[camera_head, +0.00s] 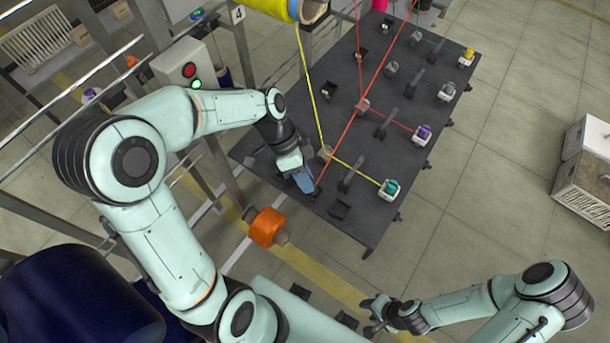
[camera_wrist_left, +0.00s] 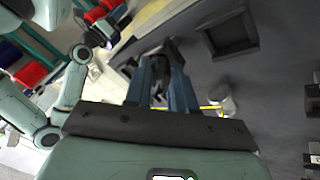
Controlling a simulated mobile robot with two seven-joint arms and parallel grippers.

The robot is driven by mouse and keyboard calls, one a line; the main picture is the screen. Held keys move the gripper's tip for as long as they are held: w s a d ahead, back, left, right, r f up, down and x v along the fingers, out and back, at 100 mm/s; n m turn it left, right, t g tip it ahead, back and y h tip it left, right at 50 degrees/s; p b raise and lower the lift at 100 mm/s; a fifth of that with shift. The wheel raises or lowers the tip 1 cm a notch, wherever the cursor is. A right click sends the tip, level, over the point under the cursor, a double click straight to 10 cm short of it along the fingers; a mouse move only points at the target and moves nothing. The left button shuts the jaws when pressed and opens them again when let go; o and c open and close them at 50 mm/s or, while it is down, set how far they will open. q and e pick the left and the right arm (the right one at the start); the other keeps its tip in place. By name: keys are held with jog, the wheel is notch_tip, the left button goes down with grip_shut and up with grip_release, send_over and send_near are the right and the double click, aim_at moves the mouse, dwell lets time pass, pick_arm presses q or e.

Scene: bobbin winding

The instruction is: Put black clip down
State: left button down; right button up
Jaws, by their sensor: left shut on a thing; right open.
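My left gripper (camera_head: 308,184) is low over the near left part of the dark table (camera_head: 375,222). In the left wrist view its blue fingers (camera_wrist_left: 163,85) are shut on a small dark thing between them, which looks like the black clip (camera_wrist_left: 158,72). The fingers hide much of the clip, and I cannot tell whether it touches the table. A black square holder (camera_wrist_left: 226,36) lies beside the fingers on the tabletop and also shows in the head view (camera_head: 340,208). My right gripper (camera_head: 378,314) is open and empty, away from the table at the bottom.
A red thread (camera_head: 345,138) ends near my left gripper. A yellow thread (camera_head: 313,95) bends at a grey post (camera_head: 325,153) and runs to a teal bobbin (camera_head: 391,187). A purple bobbin (camera_head: 423,133) and an orange spool (camera_head: 267,228) are nearby. The table's near right corner is clear.

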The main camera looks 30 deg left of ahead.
pick_arm(q)
jog(key=shift+f, duration=0.2)
jog(key=c, duration=1.1)
grip_release()
jog(key=shift+o, duration=0.8)
jog(key=shift+s, duration=0.1)
